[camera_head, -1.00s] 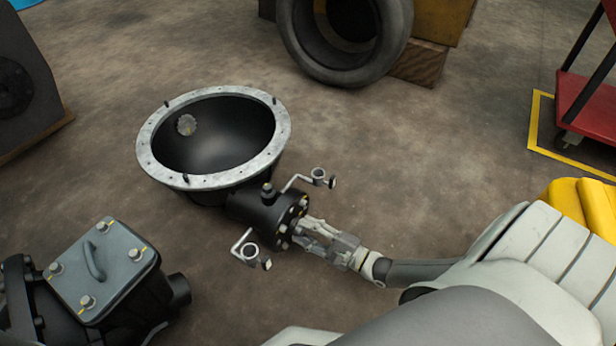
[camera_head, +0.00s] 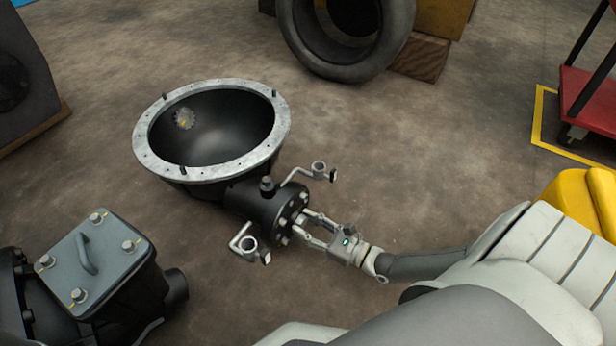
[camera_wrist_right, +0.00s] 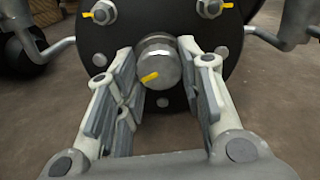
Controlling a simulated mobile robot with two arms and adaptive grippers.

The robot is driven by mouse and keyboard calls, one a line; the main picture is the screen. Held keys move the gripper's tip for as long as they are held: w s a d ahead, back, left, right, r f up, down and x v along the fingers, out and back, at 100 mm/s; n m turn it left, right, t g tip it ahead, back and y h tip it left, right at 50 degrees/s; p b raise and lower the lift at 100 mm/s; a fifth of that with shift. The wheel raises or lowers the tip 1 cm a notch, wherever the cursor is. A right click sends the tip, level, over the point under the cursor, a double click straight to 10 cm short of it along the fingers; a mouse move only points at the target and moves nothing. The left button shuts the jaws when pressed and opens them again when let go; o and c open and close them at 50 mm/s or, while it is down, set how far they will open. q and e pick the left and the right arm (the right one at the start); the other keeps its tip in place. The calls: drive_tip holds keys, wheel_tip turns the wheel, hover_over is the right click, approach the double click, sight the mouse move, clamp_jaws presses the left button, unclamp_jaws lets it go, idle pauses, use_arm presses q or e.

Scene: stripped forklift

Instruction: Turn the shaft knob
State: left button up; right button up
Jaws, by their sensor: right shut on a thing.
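The shaft knob (camera_wrist_right: 158,66) is a short grey metal cylinder with a yellow mark on its end face. It sticks out from the middle of a black round flange (camera_wrist_right: 125,40) with bolts around it. In the head view the flange (camera_head: 291,213) ends the black housing below the bowl. My right gripper (camera_head: 308,228) reaches it from the lower right. In the right wrist view its two fingers (camera_wrist_right: 158,88) stand on either side of the knob, shut on it. My left gripper is not in view.
Two bent grey brackets (camera_head: 243,242) (camera_head: 318,172) stick out beside the flange. A wide black bowl with a metal rim (camera_head: 148,158) stands behind. A dark box with a bolted lid (camera_head: 100,262) is at lower left.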

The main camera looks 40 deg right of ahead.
drive_tip(key=shift+m, duration=0.6)
drive_tip(key=o, duration=1)
drive_tip(key=shift+o, duration=0.2)
